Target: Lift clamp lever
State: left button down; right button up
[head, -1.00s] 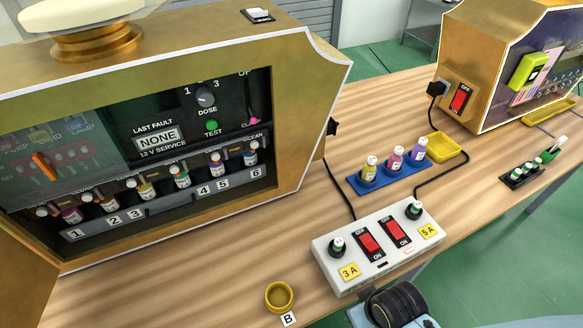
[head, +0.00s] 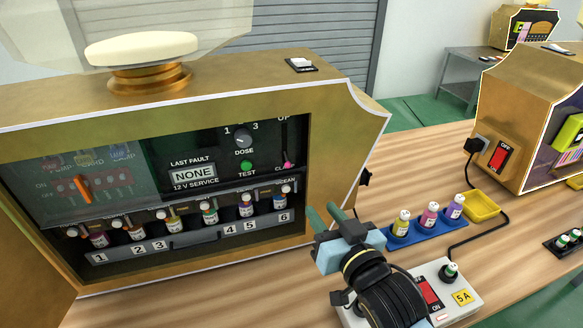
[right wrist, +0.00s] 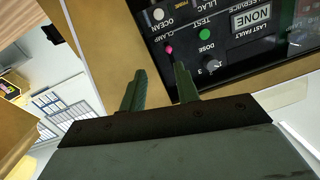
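The clamp lever is a pink knob (head: 288,164) at the bottom of a vertical slot marked UP at its top, at the right of the black panel inside the gold machine (head: 352,140). In the right wrist view the pink knob (right wrist: 169,49) shows just beyond my fingertips, between their lines. My right gripper (head: 327,214) is in front of the machine's right side, below and right of the lever. Its two green fingers (right wrist: 160,71) are apart with nothing between them, and they do not touch the knob. My left gripper is not in view.
Several small bottles (head: 210,213) stand in a numbered row below the panel. A blue rack (head: 427,234) with three bottles, a yellow tray (head: 483,205) and a white switch box (head: 462,283) are on the table at the right. My right arm partly covers the switch box.

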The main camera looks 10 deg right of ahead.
aim_at(289, 164)
jog(key=shift+t+y, duration=0.3)
jog(key=shift+y, duration=0.1)
jog(key=x, duration=0.4)
jog(key=r+x, duration=0.1)
jog(key=x, duration=0.4)
jog(key=b+x, duration=0.1)
jog(key=x, duration=0.4)
jog(key=shift+a+r, duration=0.3)
jog(key=shift+a, duration=0.05)
jog(key=shift+s, duration=0.1)
grip_shut()
